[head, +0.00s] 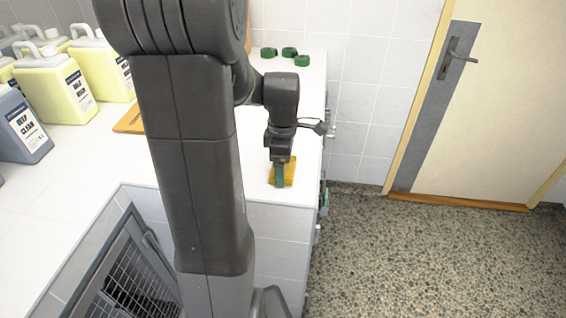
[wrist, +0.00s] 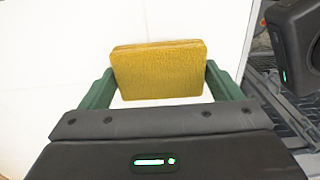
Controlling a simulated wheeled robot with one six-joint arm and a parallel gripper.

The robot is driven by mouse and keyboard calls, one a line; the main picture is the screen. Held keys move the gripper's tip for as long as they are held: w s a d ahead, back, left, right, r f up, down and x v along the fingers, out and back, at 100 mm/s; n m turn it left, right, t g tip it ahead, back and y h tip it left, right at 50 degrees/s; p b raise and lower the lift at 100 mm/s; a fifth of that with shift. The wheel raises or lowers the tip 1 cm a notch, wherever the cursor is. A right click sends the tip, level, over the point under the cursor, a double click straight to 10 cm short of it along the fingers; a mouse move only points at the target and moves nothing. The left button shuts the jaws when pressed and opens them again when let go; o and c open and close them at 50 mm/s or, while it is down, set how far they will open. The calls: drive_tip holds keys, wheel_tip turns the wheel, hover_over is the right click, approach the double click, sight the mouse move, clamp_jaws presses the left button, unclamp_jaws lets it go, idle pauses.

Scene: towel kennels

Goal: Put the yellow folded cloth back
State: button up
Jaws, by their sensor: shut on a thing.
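The yellow folded cloth (head: 290,168) is at the near right end of the white counter in the head view. In the wrist view the cloth (wrist: 160,72) fills the gap between the two green fingers, its folded layers showing at the top edge. My gripper (head: 280,176) points down and is shut on the cloth, one finger at each side (wrist: 160,84). I cannot tell whether the cloth rests on the counter or hangs just above it.
The white counter (head: 60,178) bears yellow jugs (head: 55,88), a dark blue jug (head: 18,125), a wooden board (head: 130,120) and green round items (head: 289,52) at the back. A mesh kennel door (head: 125,270) is below. Open floor (head: 430,260) lies right, before a door (head: 500,100).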

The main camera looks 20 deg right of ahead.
drive_tip(key=shift+f, duration=0.2)
drive_tip(key=o, duration=0.7)
drive_tip(key=shift+r, duration=0.15)
wheel_tip(320, 180, up, 12)
drive_tip(key=shift+r, duration=0.1)
